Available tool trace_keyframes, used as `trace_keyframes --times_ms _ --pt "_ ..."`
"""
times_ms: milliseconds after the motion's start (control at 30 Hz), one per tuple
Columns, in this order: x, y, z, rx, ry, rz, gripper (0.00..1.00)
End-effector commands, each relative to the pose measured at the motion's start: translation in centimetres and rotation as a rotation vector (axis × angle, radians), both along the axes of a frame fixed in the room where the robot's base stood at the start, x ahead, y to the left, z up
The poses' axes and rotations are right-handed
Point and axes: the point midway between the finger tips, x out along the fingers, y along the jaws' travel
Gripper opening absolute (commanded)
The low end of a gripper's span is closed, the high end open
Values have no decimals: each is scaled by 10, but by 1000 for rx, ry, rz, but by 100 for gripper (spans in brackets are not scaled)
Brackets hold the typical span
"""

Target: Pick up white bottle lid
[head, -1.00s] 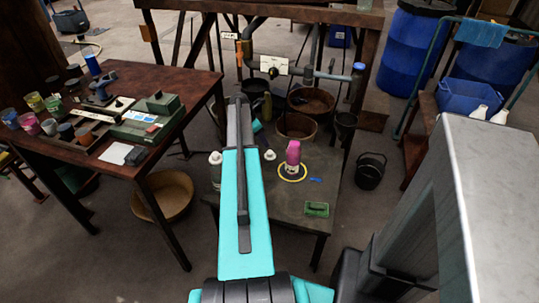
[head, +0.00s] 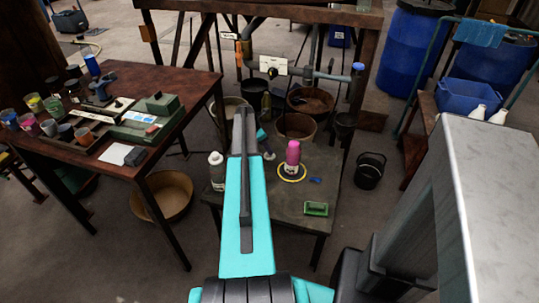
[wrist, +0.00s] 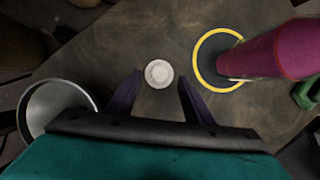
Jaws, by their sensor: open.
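The white bottle lid (wrist: 158,74) is a small round disc lying on the dark table. In the wrist view it sits between the tips of my gripper (wrist: 161,79), with a gap on both sides. My gripper is open and empty, with its dark fingers on either side of the lid. In the head view the lid is hard to make out beside my arm, and my fingers are largely hidden. A white bottle (head: 217,170) stands on the table left of my arm.
A pink bottle (head: 293,155) stands at a yellow ring (head: 291,179) right of the lid. A green box (head: 316,209) and a small blue piece (head: 315,180) lie nearby. An open metal-looking round vessel (wrist: 58,106) is close left of my gripper.

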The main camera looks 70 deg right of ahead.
Motion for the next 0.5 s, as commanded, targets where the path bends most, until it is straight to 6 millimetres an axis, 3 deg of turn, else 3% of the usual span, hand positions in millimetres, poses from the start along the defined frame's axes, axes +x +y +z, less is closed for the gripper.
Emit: trace_keyframes --times_ms 233,500 --pt "-6 -7 -28 1 1 0 47" --pt "-8 -10 -37 -1 0 1 47"
